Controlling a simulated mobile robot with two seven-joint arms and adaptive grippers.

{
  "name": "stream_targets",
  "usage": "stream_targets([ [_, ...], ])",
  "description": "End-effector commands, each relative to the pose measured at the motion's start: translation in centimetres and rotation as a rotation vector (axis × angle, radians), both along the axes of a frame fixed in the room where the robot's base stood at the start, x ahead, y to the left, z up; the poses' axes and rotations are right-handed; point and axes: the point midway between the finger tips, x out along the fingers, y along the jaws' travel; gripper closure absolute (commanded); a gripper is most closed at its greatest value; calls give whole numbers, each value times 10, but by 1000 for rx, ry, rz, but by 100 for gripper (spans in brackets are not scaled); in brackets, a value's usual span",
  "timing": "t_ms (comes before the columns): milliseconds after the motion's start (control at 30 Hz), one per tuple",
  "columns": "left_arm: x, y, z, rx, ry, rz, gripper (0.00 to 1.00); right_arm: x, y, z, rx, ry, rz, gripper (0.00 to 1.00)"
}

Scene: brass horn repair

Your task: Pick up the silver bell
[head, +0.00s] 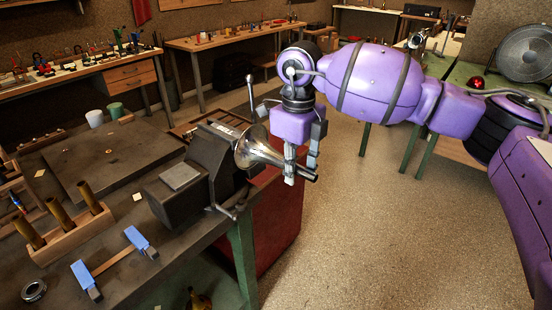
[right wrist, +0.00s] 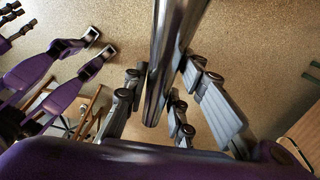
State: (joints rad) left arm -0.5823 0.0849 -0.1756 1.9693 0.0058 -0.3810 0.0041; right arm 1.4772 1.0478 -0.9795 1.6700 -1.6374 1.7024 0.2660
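The silver bell (head: 254,148) is a shiny flared horn bell at the bench vise (head: 205,160) in the head view. Its flare faces the vise and its narrow tube points to the lower right. I cannot tell how the vise supports it. My right gripper (head: 301,172) points down over the tube, with one finger on each side. In the right wrist view, the shiny tube (right wrist: 161,75) runs between the spread fingers of my right gripper (right wrist: 162,85). The fingers look open around it; contact is not clear.
The dark workbench (head: 110,160) carries a wooden block with brass tubes (head: 72,232), a blue-ended clamp (head: 113,262) and a dark ring (head: 34,290). A red cabinet (head: 277,220) stands beneath the bell. Open floor (head: 390,240) lies to the right.

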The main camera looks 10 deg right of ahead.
Motion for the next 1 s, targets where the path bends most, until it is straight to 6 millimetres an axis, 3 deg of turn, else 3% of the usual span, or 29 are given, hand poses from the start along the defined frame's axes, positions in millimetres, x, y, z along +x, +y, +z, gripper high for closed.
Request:
stream_targets([
  [133, -1, 1, 0, 1, 1, 1, 60, 0, 1, 0, 2, 0, 2, 100],
  [600, -16, 3, -14, 5, 32, 4, 60, -1, 1, 0, 5, 2, 6, 100],
  [1000, -11, 6, -12, 10, 18, 8, 60, -55, -42, 1, 2, 3, 4, 100],
])
